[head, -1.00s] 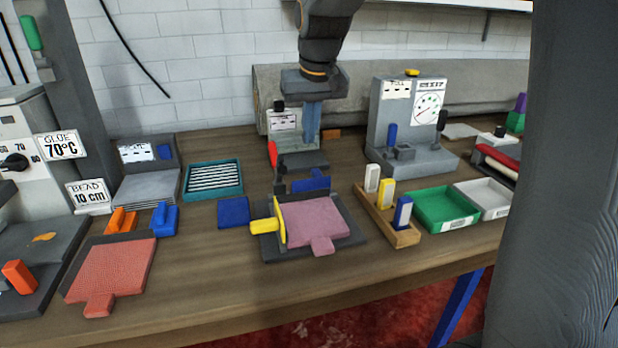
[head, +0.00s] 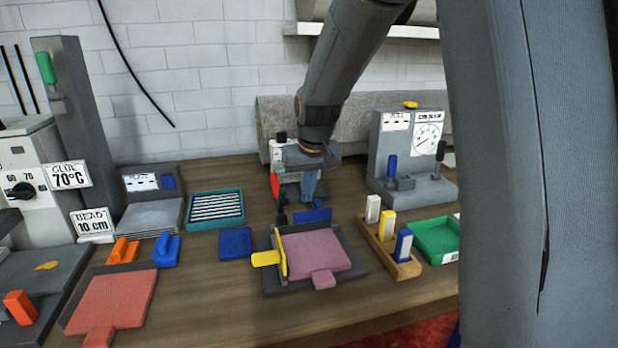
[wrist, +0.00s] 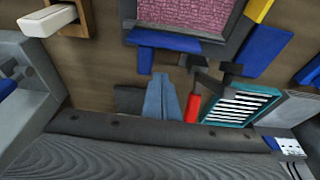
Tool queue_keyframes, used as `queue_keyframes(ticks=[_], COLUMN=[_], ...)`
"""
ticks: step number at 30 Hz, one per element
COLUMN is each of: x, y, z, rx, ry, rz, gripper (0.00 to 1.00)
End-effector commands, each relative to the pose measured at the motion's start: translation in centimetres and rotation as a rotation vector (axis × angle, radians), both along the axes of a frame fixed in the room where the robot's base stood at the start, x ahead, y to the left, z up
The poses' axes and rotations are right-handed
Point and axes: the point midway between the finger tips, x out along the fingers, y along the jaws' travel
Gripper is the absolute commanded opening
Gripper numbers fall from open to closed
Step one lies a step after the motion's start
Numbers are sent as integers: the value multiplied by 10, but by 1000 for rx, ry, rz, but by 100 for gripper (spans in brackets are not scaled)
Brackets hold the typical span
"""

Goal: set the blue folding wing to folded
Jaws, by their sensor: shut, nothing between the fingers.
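The blue folding wing (head: 311,214) is at the back edge of a dark fixture (head: 352,262) that holds a pink pad (head: 312,250). It stands up behind the pad rather than lying over it. In the wrist view the blue wing (wrist: 163,41) has a short tab pointing towards my fingers. A yellow wing (head: 281,256) stands at the fixture's left side. My gripper (head: 309,198) is shut and empty, just behind the blue wing. Its fingers show in the wrist view (wrist: 160,100), seemingly apart from the wing.
A wooden holder (head: 404,268) with several upright blocks is right of the fixture. A grey gauge machine (head: 405,185) stands back right.

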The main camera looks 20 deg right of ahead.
Motion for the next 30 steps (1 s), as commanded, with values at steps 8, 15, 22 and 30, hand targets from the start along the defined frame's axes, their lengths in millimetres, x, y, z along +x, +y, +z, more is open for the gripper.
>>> queue_keyframes(ticks=[8,15,22,30], x=[-32,-40,-40,-33], y=[0,0,0,0], z=[0,-2,-2,-2], rx=[0,0,0,0], ry=[0,0,0,-35], rz=[0,0,0,0], gripper=[0,0,0,0])
